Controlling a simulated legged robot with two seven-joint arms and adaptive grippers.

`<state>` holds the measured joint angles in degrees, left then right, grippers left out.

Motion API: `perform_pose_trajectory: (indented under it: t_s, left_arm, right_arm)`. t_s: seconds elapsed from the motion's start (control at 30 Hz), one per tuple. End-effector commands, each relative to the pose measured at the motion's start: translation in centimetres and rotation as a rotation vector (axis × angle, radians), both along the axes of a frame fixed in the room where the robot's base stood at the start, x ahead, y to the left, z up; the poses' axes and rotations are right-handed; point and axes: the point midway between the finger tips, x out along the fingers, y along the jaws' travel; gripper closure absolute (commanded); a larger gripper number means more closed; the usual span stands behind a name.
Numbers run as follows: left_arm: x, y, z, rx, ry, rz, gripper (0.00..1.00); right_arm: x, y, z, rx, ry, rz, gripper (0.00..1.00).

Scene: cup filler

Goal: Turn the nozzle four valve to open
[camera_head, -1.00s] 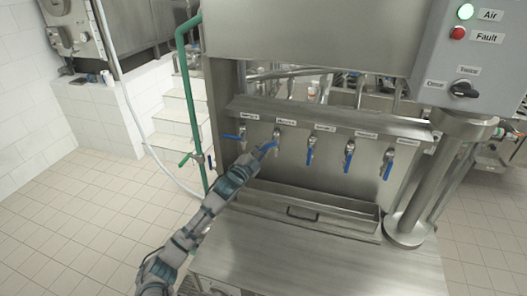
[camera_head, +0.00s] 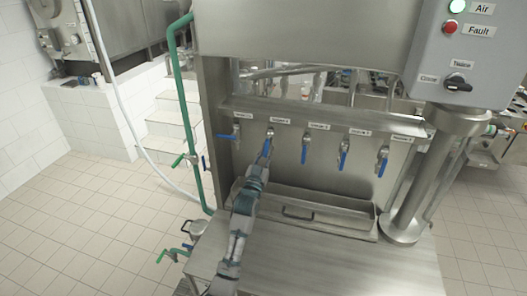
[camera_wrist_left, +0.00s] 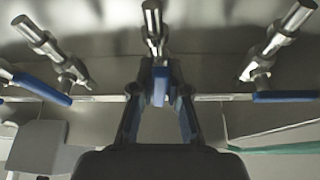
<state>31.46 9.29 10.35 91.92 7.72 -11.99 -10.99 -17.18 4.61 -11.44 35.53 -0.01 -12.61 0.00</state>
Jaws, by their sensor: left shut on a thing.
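A row of steel valves with blue handles runs along the filler's front panel, each under a small label too small to read surely. The second valve from the left (camera_head: 269,133) has its blue handle pointing mostly down. My left gripper (camera_head: 264,156) is shut on this handle from below and partly hides it. In the left wrist view its two fingers (camera_wrist_left: 159,95) stand on either side of the blue handle (camera_wrist_left: 160,80). The leftmost valve's handle (camera_head: 227,137) points left. The three handles to the right hang down, such as the middle one (camera_head: 304,155). My right gripper is out of view.
A steel drip tray (camera_head: 330,222) with a black handle lies below the valves, above a bare steel top (camera_head: 330,262). A grey control box (camera_head: 465,50) and thick column (camera_head: 425,185) stand at the right. A green pipe (camera_head: 187,110) stands at the left.

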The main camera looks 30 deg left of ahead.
Motion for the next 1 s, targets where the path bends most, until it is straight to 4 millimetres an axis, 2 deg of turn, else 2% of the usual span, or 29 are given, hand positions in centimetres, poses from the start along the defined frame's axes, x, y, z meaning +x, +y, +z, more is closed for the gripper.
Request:
perform_pose_trajectory:
  t_s: [0.03,0.3,0.8,0.83,0.9,0.93,1.0]
  left_arm:
    - [0.17,-0.25,-0.57,-0.028,0.007,-0.003,1.00]
    - [0.24,-0.53,-0.62,-0.108,-0.012,-0.002,1.00]
    - [0.27,-0.53,-0.61,-0.125,-0.017,-0.002,1.00]
    - [0.27,-0.53,-0.60,-0.125,-0.017,-0.002,0.83]
    - [0.26,-0.52,-0.56,-0.124,-0.018,-0.002,0.66]
    - [0.25,-0.51,-0.51,-0.123,-0.019,-0.002,0.59]
    - [0.18,-0.50,-0.36,-0.123,-0.022,-0.001,0.59]
  right_arm:
    - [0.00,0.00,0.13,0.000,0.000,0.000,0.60]
    - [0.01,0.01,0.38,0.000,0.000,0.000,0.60]
    - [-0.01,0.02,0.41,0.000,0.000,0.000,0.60]
    - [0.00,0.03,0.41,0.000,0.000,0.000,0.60]
    - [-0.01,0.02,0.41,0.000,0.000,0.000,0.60]
    - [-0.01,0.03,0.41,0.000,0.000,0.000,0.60]
    - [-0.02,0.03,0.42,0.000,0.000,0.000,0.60]
